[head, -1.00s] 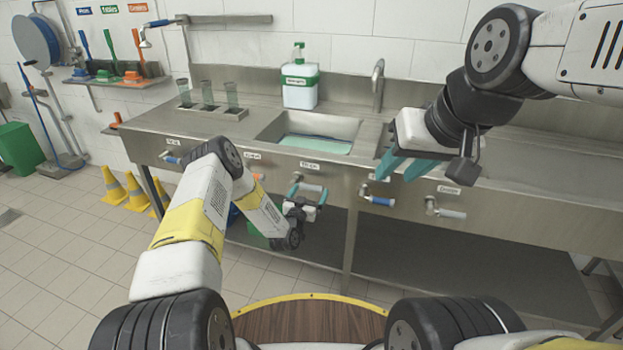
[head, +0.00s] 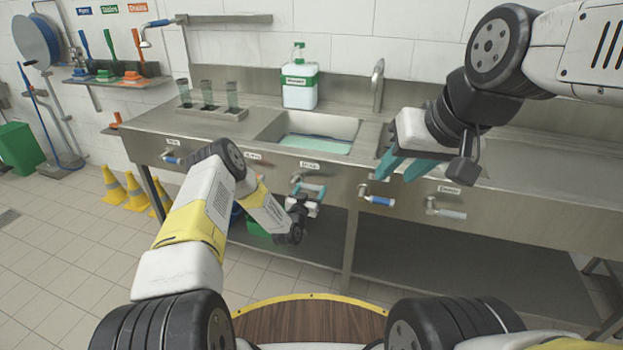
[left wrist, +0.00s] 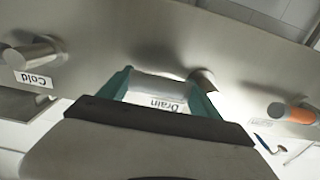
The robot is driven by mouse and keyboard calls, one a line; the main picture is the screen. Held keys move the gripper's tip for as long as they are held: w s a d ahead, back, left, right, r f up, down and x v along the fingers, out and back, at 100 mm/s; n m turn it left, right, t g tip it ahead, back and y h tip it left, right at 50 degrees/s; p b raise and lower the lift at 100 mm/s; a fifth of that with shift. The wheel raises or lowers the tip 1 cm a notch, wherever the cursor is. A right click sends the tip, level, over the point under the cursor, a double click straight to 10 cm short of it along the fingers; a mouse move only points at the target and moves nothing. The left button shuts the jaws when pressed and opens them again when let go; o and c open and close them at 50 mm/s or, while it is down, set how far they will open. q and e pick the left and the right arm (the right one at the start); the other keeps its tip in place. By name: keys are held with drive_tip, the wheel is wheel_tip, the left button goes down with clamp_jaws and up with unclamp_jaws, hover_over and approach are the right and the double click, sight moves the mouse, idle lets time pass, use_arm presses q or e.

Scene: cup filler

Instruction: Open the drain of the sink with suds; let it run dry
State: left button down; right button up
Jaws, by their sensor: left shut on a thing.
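The left sink basin (head: 355,123) holds pale blue-green liquid (head: 312,144); I cannot clearly make out foam. Below it on the steel front is a lever under a label reading Drain (head: 309,165). My left gripper (head: 309,188) is at that lever, shut on its pale drain handle (left wrist: 163,87). In the left wrist view the teal fingers sit on either side of the handle, and the Drain label (left wrist: 158,103) shows upside down between them. The handle is mostly hidden in the head view. My right gripper (head: 405,165) is open and empty above the counter front, right of the basin.
A blue-handled lever (head: 378,201) and another pale drain lever (head: 445,212) are further right. An orange-handled lever (left wrist: 292,112) and a Cold label (left wrist: 33,79) flank the drain in the left wrist view.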

use_arm(q)
drive_tip(key=shift+f, duration=0.1)
drive_tip(key=shift+f+m, duration=0.5)
drive_tip(key=shift+m, duration=0.5)
drive_tip(key=w+a+f+m, duration=0.2)
drive_tip(key=a+f+m, duration=0.4)
drive_tip(key=m, duration=0.8)
drive_tip(key=shift+a+f+m, duration=0.1)
drive_tip(key=shift+a+m, duration=0.05)
drive_tip(key=shift+m, duration=0.15)
drive_tip(key=shift+c, duration=0.6)
unclamp_jaws()
